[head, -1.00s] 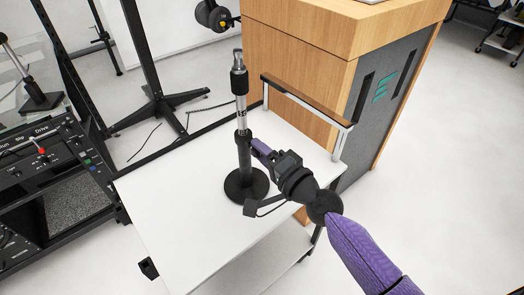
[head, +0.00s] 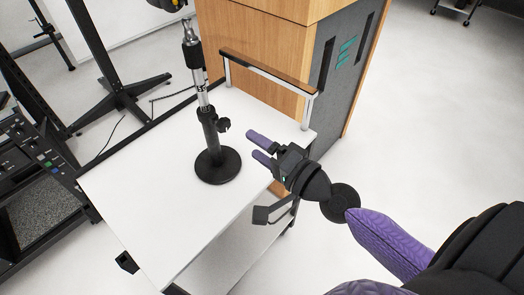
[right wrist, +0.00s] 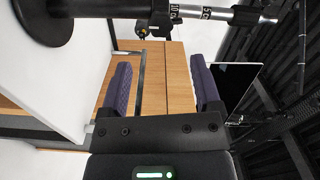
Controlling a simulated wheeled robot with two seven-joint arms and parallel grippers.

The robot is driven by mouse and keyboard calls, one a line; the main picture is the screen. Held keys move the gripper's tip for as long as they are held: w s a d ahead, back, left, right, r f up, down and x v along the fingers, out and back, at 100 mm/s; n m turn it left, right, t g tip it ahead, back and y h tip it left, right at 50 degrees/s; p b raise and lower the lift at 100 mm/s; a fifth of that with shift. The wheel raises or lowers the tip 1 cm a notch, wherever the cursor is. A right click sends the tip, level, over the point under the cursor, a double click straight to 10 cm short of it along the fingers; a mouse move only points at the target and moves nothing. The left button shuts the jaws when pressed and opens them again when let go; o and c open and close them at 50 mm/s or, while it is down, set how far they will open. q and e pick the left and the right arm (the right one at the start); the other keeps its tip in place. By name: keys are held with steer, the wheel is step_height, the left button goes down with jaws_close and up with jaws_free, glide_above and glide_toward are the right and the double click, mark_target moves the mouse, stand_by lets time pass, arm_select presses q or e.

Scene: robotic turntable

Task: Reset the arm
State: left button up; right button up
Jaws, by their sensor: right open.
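My right gripper (head: 258,147) is in the head view, right of a microphone stand. Its two purple fingers are spread with nothing between them. The stand (head: 208,124) has a round black base and a silver and black pole. It rises upright from the white cart top (head: 150,190), and the fingertips are apart from it. The right wrist view shows the open fingers (right wrist: 163,85), with the stand's dark base (right wrist: 45,20) at the upper left and its pole along the top. My left gripper is not in view.
A wooden lectern (head: 255,50) with a grey side panel stands behind the cart. A handle rail (head: 265,72) runs along the cart's far edge. Equipment racks (head: 40,140) stand at the left. Open floor (head: 430,110) lies to the right.

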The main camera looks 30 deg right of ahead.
steer(key=shift+s+d, duration=0.25)
steer(key=shift+s, duration=0.45)
